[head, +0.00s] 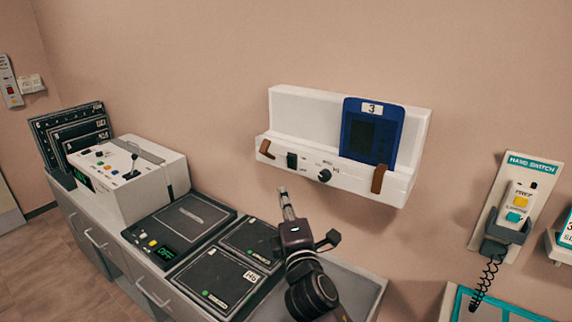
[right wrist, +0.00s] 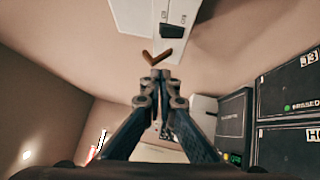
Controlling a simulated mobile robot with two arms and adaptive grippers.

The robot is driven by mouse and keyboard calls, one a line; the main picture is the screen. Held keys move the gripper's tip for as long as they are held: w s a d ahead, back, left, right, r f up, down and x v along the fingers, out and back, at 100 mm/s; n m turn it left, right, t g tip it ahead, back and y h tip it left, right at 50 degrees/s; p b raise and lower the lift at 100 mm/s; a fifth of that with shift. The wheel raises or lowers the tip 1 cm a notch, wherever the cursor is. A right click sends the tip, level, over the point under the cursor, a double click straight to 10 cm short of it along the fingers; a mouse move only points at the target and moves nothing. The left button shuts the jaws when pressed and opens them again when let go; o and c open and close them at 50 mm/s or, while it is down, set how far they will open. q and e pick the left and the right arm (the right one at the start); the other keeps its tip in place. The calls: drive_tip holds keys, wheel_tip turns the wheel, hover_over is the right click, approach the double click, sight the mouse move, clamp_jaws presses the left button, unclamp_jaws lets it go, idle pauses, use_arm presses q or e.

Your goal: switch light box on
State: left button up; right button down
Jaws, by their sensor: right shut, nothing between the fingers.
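The light box (head: 300,112) is a white unit on the wall with a ledge and two brown clips. It also shows at the top of the right wrist view (right wrist: 130,14). On its front are a black rocker switch (head: 292,161) and a round black knob (head: 324,175). A blue cassette (head: 371,134) marked 3 stands in it at the right. My right gripper (head: 285,192) is shut and empty, pointing up just below the switch, apart from it as far as I can tell. Its closed fingertips show in the right wrist view (right wrist: 160,74). My left gripper is not visible.
Below, a counter holds a white control box (head: 130,180) and flat dark panels (head: 180,228), one with a green display. A hand switch (head: 516,205) with a coiled cord hangs on the wall at right. The wall between is bare.

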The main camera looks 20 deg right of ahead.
drive_tip(key=p, duration=0.2)
approach(291, 162)
drive_tip(key=w+a+r, duration=0.2)
drive_tip(key=w+a, duration=0.2)
drive_tip(key=w, duration=0.1)
drive_tip(key=shift+w+d+r+p, duration=0.1)
drive_tip(key=shift+w+d+p, duration=0.85)
drive_tip(key=shift+w+d, duration=0.4)
drive_tip(key=shift+d+r, duration=0.1)
drive_tip(key=shift+w+d+r, duration=0.15)
drive_tip(key=shift+d+r, duration=0.1)
drive_tip(key=shift+d, duration=0.05)
drive_tip(key=shift+f, duration=0.1)
